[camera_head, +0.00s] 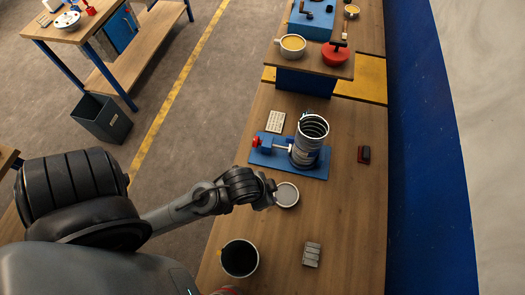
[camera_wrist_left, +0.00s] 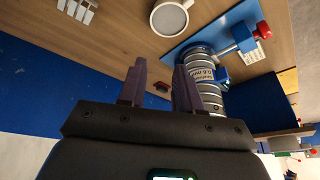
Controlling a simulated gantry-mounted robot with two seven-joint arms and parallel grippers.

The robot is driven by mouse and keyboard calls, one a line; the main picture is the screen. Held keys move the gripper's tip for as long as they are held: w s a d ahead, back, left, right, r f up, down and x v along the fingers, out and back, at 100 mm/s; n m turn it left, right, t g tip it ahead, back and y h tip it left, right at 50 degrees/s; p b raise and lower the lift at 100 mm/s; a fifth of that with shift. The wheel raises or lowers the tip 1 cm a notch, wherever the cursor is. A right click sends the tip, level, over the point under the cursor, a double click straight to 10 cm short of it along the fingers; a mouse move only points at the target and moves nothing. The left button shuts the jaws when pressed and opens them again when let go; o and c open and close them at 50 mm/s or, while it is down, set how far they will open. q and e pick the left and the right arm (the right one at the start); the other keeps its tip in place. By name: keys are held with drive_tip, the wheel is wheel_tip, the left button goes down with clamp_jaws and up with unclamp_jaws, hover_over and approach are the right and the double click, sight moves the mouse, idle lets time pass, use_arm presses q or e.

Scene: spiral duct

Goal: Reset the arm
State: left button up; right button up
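My left arm reaches in from the left over the bench in the head view. My left gripper (camera_head: 273,191) is beside a grey-filled round cup (camera_head: 287,195). In the left wrist view its two fingers (camera_wrist_left: 157,88) stand apart with nothing held between them. The silver spiral duct (camera_head: 309,141) stands on a blue base (camera_head: 318,170) with a red-knobbed clamp (camera_head: 257,141), farther up the bench and apart from the gripper. In the wrist view the duct (camera_wrist_left: 203,70) shows partly behind the right finger. My right gripper is not in view.
A dark-filled round container (camera_head: 240,258) and a grey ribbed block (camera_head: 312,254) are on the near bench. A pale perforated block (camera_head: 275,121) and a dark red item (camera_head: 364,154) flank the duct. A raised shelf (camera_head: 310,66) stands behind; a blue wall (camera_head: 430,150) borders the right.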

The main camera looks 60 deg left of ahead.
use_arm(q)
drive_tip(key=s+a, duration=0.1)
drive_tip(key=s+a+n, duration=0.1)
drive_tip(key=shift+s+f+g, duration=0.15)
drive_tip(key=shift+s+g, duration=0.15)
drive_tip(key=shift+g, duration=0.1)
